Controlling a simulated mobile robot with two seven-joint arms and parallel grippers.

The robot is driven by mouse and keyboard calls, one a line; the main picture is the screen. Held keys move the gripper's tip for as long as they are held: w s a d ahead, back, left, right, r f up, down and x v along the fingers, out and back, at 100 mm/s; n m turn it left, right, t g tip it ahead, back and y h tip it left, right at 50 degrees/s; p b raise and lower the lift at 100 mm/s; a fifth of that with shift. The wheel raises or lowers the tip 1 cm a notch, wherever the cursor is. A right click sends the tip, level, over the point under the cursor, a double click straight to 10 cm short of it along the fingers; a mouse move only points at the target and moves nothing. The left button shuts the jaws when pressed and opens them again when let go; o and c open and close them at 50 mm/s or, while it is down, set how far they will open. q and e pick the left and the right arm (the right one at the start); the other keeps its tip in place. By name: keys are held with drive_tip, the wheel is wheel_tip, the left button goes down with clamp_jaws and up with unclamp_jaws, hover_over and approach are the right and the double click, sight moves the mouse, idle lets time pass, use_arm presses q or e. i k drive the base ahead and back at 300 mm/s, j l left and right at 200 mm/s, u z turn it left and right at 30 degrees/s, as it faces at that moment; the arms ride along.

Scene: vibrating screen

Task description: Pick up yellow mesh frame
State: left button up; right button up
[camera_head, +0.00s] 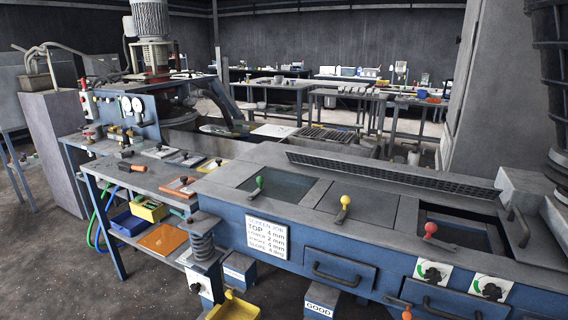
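Several small flat frames lie on the grey side table left of the blue screen machine. One with a yellow-orange edge (211,166) lies at the table's right end, against the machine. It is too small to tell whether it holds mesh. A darker frame with an orange-red edge (180,187) lies nearer the front. A grey-white one (186,159) lies further back. Neither of my grippers is in view.
The blue machine (340,262) carries green, yellow and red knobs, drawers and a sign reading "SCREEN JOB" (267,237). Below the side table (112,168) are a blue bin (128,224), a yellow bin (150,210) and an orange plate (163,239). Open floor (50,265) lies at front left.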

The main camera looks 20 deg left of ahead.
sight(213, 164)
drive_tip(key=i+j+z, duration=0.1)
drive_tip(key=j+z, duration=0.35)
drive_tip(key=j, duration=0.2)
drive_tip(key=j+z, duration=0.4)
drive_tip(key=j, duration=0.3)
drive_tip(key=j+z, duration=0.45)
drive_tip(key=j, duration=0.25)
drive_tip(key=k, duration=0.05)
